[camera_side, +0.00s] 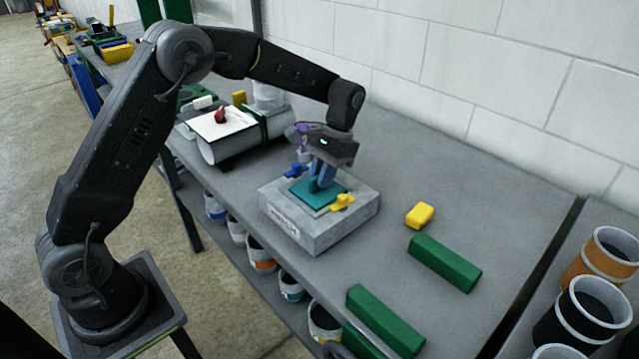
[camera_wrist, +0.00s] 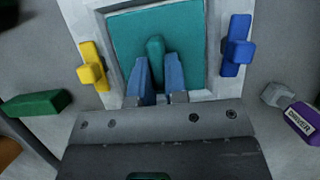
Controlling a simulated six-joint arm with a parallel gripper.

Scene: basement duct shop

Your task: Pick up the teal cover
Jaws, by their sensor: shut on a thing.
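The teal cover (camera_side: 330,191) is a flat square plate in the top of a pale grey box (camera_side: 300,232). In the wrist view the cover (camera_wrist: 189,35) lies inside a light frame and has a raised teal handle (camera_wrist: 155,46). My gripper (camera_side: 320,185) is above the cover, pointing down. In the wrist view its blue fingers (camera_wrist: 159,73) are shut on the handle, one on each side. A yellow latch (camera_side: 342,202) and a blue latch (camera_side: 295,171) sit on opposite sides of the cover. The handle's lower part is partly hidden by the fingers.
A yellow block (camera_side: 420,215) and green bars (camera_side: 445,262) lie on the grey bench to the right. A duct (camera_side: 225,148) with a white sheet and red item stands behind left. Cans (camera_side: 590,305) stand at the right edge. A purple "DRIVER" item (camera_wrist: 303,122) shows in the wrist view.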

